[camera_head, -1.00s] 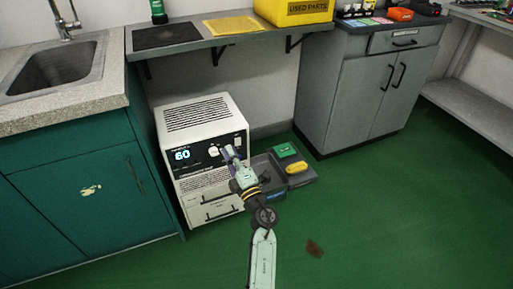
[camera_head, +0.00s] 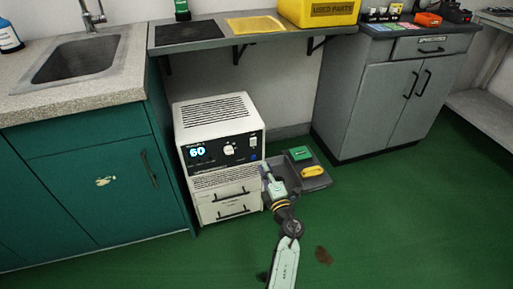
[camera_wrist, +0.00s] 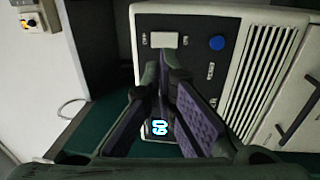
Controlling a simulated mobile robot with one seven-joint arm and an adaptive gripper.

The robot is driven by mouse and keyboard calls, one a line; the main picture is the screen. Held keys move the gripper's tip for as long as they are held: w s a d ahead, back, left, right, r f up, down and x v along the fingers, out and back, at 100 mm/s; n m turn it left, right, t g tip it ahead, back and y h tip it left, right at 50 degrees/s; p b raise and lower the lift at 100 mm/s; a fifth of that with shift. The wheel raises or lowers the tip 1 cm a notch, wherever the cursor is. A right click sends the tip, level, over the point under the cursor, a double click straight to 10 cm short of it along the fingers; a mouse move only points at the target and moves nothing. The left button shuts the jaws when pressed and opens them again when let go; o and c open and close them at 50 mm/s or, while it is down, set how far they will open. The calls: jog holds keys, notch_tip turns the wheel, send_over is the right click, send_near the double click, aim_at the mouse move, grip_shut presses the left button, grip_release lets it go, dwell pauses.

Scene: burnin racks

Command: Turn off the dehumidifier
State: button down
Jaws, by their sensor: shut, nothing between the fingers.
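The dehumidifier (camera_head: 220,110) is a white box on the floor beside the teal sink cabinet. Its black front panel has a lit display (camera_head: 197,152) reading 60, a pale round knob (camera_head: 229,150) and a white rocker switch (camera_head: 253,141) at the right end. In the wrist view the panel appears turned sideways, with the switch (camera_wrist: 163,40), a blue button (camera_wrist: 217,43) and the lit display (camera_wrist: 158,128). My gripper (camera_head: 265,168) is shut and empty, at the front right of the dehumidifier, below the switch in the head view. In the wrist view my fingers hide the knob.
A grey tray (camera_head: 316,184) with a green item (camera_head: 300,153) and a yellow item (camera_head: 313,171) lies right of the dehumidifier. A grey shelf (camera_head: 215,42) hangs above it. The grey cabinet (camera_head: 365,100) stands right. Green floor in front is open.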

aim_at(254, 141)
jog(key=b+x, duration=0.2)
jog(key=x, duration=0.8)
jog(key=shift+w+a, duration=0.1)
jog(key=shift+w, duration=0.2)
